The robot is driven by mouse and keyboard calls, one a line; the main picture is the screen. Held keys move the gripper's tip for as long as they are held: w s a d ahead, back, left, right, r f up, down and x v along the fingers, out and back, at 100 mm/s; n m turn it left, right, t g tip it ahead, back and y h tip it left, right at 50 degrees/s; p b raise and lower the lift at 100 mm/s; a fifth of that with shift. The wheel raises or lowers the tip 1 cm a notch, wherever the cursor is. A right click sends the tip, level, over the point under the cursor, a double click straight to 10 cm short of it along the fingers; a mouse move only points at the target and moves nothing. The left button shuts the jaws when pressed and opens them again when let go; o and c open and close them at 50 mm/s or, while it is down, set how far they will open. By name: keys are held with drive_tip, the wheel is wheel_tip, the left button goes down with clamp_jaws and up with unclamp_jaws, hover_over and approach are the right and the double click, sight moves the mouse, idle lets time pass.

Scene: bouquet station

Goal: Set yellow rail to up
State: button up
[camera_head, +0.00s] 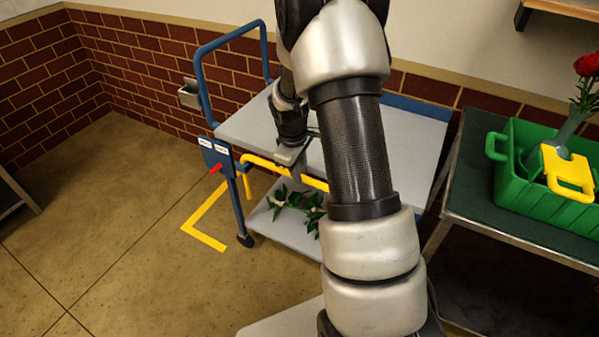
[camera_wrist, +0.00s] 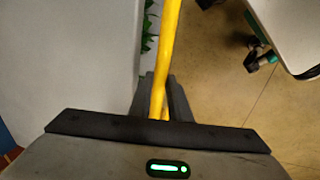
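The yellow rail (camera_head: 259,162) runs along the near long side of the blue-framed cart, close to its upper deck. It continues behind my arm, so its right end is hidden. My gripper (camera_head: 290,166) is at the rail from above. In the wrist view the yellow rail (camera_wrist: 171,40) passes between my two dark fingers (camera_wrist: 161,95), which stand close on both sides of it and look shut on it. A blue panel (camera_head: 215,153) with two white labels and a red handle (camera_head: 216,169) is on the cart's left post, beside the rail's left end.
The cart's grey upper deck (camera_head: 250,122) is bare where visible. Leafy stems (camera_head: 293,205) lie on its lower shelf. A green crate (camera_head: 507,185) with a yellow handle piece and a red flower stands on the right table. Floor at left is open, with a yellow marking (camera_head: 205,236).

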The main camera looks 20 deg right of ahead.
clamp_jaws()
wheel_tip(320, 180, up, 14)
drive_tip(key=p, duration=0.9)
drive_tip(key=shift+w+f, duration=0.15)
drive_tip(key=shift+f, duration=0.05)
drive_tip(key=shift+o, duration=2.2)
unclamp_jaws()
drive_tip(key=shift+r, duration=0.1)
drive_tip(key=shift+o, duration=0.9)
wheel_tip(320, 180, up, 17)
drive_tip(key=s+a+p, duration=0.2)
drive_tip(key=shift+s+a, duration=0.15)
drive_tip(key=shift+a, duration=0.2)
